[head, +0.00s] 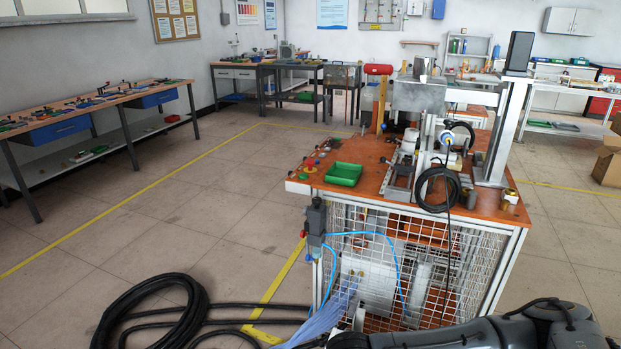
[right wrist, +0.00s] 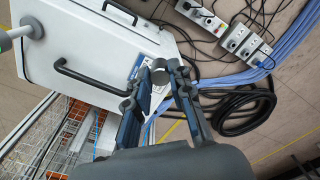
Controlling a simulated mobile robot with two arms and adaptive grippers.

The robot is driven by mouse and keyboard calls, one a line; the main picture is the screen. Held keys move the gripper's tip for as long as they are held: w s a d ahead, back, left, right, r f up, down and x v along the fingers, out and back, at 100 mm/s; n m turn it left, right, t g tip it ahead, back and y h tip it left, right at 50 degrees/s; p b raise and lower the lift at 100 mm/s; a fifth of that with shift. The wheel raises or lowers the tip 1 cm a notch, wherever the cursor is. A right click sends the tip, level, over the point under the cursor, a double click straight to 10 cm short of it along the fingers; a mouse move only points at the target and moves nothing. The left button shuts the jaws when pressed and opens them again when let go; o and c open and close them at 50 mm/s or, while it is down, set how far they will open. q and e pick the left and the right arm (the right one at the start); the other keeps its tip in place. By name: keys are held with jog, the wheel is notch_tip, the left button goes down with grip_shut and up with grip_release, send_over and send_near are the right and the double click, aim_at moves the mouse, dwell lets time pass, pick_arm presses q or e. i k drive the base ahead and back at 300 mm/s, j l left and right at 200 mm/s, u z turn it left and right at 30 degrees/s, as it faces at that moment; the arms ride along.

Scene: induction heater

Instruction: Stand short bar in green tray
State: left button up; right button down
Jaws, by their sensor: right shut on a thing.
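The green tray (head: 343,174) sits on the left front part of the orange-topped machine table in the head view. It looks empty. My right gripper (right wrist: 166,73) shows in the right wrist view, with its fingers shut on a short grey round piece (right wrist: 160,79), which looks like the short bar. The fingers hide part of it. The gripper is above or beside a white cabinet and apart from the tray, which is not in the wrist view. My left gripper is in neither view.
The machine table (head: 262,194) carries small buttons left of the tray and a press-like machine (head: 420,95) behind it. A black cable coil (head: 438,190) hangs at its front. The white cabinet (right wrist: 95,50), power strips (right wrist: 235,38) and cables lie near my right gripper.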

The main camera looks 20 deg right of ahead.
aim_at(344, 177)
jog(key=i+j+u, duration=0.35)
jog(key=j, duration=0.35)
jog(key=i+j+u, duration=0.35)
jog(key=j, duration=0.25)
jog(key=i+j+u, duration=0.35)
jog(key=i+j, duration=0.25)
jog(key=i, duration=0.4)
jog(key=i+j+z, duration=0.1)
jog(key=i, duration=0.4)
jog(key=i+j+z, duration=0.1)
jog(key=i, duration=0.35)
jog(key=i+j, duration=0.25)
jog(key=i, duration=0.25)
jog(key=i+l+z, duration=0.25)
jog(key=z, duration=0.2)
jog(key=i+l+z, duration=0.1)
jog(key=i+z, duration=0.65)
jog(key=z, duration=0.15)
jog(key=i+j+z, duration=0.1)
jog(key=i+z, duration=0.35)
jog(key=i+j+z, duration=0.2)
jog(key=z, duration=0.25)
jog(key=i+l+z, duration=0.3)
jog(key=i+z, duration=0.15)
jog(key=i+l+z, duration=0.1)
jog(key=i+z, duration=0.4)
jog(key=i+j+z, duration=0.1)
jog(key=i+z, duration=0.35)
jog(key=i, duration=0.15)
